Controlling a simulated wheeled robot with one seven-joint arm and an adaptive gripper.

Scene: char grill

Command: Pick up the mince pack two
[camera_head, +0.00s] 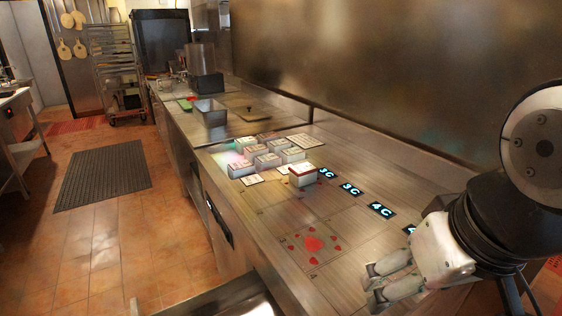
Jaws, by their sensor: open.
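Several small white packs with printed tops (267,160) stand in a cluster on the steel counter. Another pack (302,173) with a reddish side stands a little apart, at the right front of the cluster. I cannot read the labels, so I cannot tell which is mince pack two. My gripper (374,283) is at the lower right over the counter, well apart from the packs. It is open, with nothing seen between its fingers.
Dark labels with glowing characters (350,189) run along the counter right of the packs. A red printed pattern (314,244) marks the counter nearer me. A metal container (211,114) stands beyond the packs. A steel wall (400,70) bounds the back.

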